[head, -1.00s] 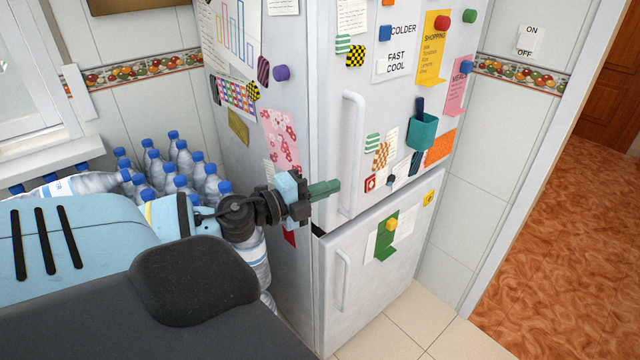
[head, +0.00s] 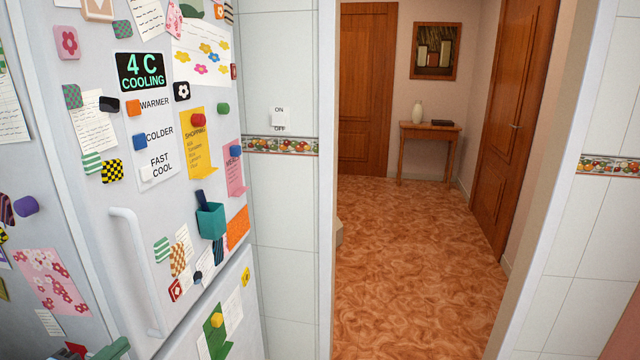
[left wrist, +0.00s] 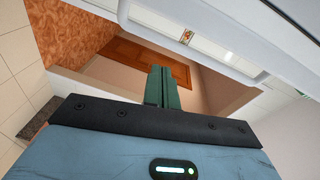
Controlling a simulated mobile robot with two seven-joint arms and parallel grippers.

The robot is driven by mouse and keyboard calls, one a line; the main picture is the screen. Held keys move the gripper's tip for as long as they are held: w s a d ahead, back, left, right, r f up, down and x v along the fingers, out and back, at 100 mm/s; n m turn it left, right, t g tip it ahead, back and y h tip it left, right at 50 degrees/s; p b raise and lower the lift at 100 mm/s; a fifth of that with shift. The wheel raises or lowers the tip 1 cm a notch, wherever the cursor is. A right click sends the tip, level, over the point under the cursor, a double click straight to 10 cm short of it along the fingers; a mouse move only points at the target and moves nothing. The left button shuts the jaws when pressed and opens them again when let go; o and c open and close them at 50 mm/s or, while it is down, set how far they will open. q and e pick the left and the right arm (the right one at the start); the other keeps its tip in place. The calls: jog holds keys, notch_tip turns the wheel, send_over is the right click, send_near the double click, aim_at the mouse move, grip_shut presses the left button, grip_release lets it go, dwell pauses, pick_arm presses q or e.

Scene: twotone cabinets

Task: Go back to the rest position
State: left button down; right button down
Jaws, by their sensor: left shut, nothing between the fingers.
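My right gripper is in neither view.
The white fridge (head: 95,190) with its upper door handle (head: 138,270) stands at left, close to my left gripper. An open doorway leads to a clear orange floor (head: 415,270), with a small wooden table (head: 430,133) at the back.

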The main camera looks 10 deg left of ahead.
pick_arm(q)
jog(key=s+d+f+n+g+y, duration=0.25)
jog(key=s+f+n, duration=0.45)
jog(key=f, duration=0.6)
jog(key=s+d+f+n+g+p, duration=0.1)
jog(key=s+d+f+n+g, duration=0.4)
jog(key=s+d+f+n, duration=0.4)
jog(key=s+d+f+h, duration=0.1)
jog(key=s+d+f, duration=0.5)
jog(key=s+d, duration=0.3)
jog(key=shift+s+d+f+p, duration=0.15)
jog(key=shift+s+p, duration=0.2)
jog(key=shift+s, duration=0.15)
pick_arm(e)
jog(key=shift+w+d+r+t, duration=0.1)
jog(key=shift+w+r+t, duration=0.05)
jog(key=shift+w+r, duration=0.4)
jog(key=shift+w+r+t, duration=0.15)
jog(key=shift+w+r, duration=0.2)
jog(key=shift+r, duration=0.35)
pick_arm(q)
jog(key=shift+g, duration=0.25)
